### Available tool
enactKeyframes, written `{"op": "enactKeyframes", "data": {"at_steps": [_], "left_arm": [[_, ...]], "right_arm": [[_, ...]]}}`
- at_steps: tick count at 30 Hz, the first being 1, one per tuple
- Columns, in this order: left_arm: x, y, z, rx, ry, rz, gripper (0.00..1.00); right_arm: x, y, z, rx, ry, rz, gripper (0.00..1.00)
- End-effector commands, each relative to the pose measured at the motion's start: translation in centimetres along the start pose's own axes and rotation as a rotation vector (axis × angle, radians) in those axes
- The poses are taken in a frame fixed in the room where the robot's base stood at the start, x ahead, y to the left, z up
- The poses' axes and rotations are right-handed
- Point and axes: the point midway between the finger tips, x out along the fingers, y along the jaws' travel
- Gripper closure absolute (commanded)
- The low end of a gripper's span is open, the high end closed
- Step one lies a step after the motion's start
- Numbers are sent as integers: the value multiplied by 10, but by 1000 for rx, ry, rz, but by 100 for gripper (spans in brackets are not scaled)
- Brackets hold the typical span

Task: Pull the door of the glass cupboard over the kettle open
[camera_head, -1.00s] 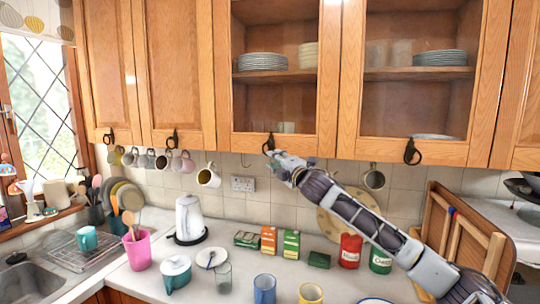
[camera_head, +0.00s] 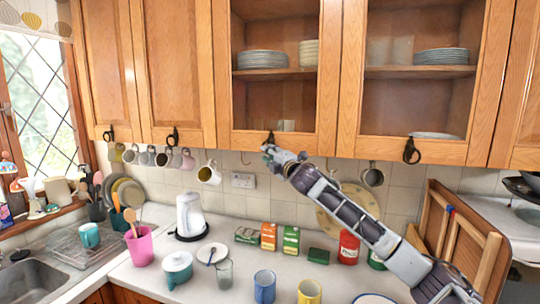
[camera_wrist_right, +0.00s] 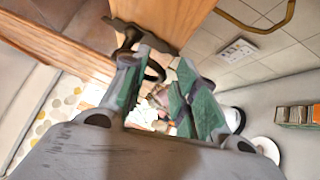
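The glass cupboard door (camera_head: 328,100) stands above and right of the white kettle (camera_head: 190,218), with plates behind its pane. It looks closed. Its dark ring handle (camera_head: 269,138) hangs at the bottom edge, partly hidden by my right gripper (camera_head: 273,153). In the right wrist view, the green-padded fingers of my right gripper (camera_wrist_right: 168,62) are apart. The dark handle (camera_wrist_right: 130,40) is at the left fingertip, and part of its ring shows between the fingers. I cannot tell whether the finger passes through the ring. My left gripper is not in view.
A second glass door (camera_head: 420,95) with its own ring handle (camera_head: 411,151) is to the right. Mugs hang beneath the cupboards, including a white one (camera_head: 209,173). Cartons (camera_head: 269,237), cups and a pink pot (camera_head: 140,246) stand on the counter below.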

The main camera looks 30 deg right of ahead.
Motion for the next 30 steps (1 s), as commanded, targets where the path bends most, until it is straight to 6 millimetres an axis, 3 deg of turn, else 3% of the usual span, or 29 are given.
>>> {"op": "enactKeyframes", "data": {"at_steps": [2, 9, 30], "left_arm": [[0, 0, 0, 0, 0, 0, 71], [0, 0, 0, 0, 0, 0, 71], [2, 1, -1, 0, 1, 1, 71]], "right_arm": [[0, 0, 0, 0, 0, 0, 72], [0, 0, 0, 0, 0, 0, 100], [-2, 0, -4, -3, -29, -5, 100]]}}
